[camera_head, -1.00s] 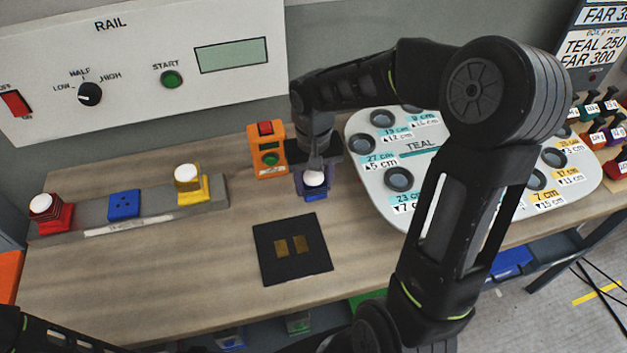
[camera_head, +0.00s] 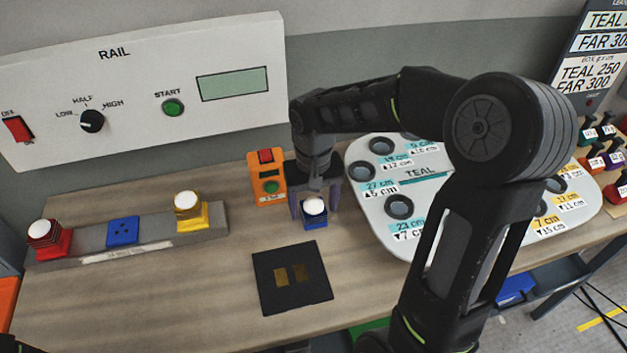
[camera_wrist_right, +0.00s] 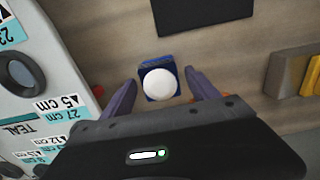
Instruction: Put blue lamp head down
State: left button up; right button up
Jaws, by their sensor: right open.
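The blue lamp head (camera_head: 315,216), a blue block with a white dome on top, stands upright on the wooden table behind the black mat. It also shows in the right wrist view (camera_wrist_right: 159,80). My right gripper (camera_head: 314,198) is open, with its two purple-grey fingers spread on either side of the lamp head. In the wrist view, the fingers (camera_wrist_right: 157,95) show gaps to the lamp head on both sides. My left gripper is not in view.
The grey rail (camera_head: 130,245) holds a red lamp, a blue socket block (camera_head: 123,231) and a yellow lamp (camera_head: 188,210). An orange box (camera_head: 267,178) stands close left of my right gripper. A teal-labelled board (camera_head: 400,235) lies to its right. The black mat (camera_head: 292,280) has two gold pads.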

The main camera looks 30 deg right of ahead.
aim_at(315, 201)
notch_tip(315, 201, up, 10)
jog(key=shift+r+b, duration=0.1)
jog(key=shift+b, duration=0.2)
jog(key=shift+o, duration=0.4)
jog(key=shift+f, duration=0.25)
jog(key=b, duration=0.1)
jog(key=f, duration=0.1)
jog(key=d+f+b, duration=0.1)
jog(key=shift+s+d+f+b, duration=0.1)
jog(key=shift+s+f+b, duration=0.05)
jog(key=shift+s+b, duration=0.15)
jog(key=n, duration=0.1)
jog(key=f+n, duration=0.1)
jog(key=n, duration=0.1)
jog(key=shift+w+d+y+b, duration=0.1)
jog(key=shift+d+y+b, duration=0.05)
jog(key=shift+y+b, duration=0.2)
jog(key=n, duration=0.3)
jog(key=n+b, duration=0.1)
jog(key=n, duration=0.1)
jog(key=shift+d+f, duration=0.1)
jog(key=shift+f, duration=0.2)
jog(key=n, duration=0.2)
jog(key=shift+n, duration=0.4)
jog(key=n, duration=0.4)
jog(key=shift+w+a+y, duration=0.15)
jog(key=shift+a+y, duration=0.05)
jog(key=shift+y, duration=0.15)
jog(key=n, duration=0.3)
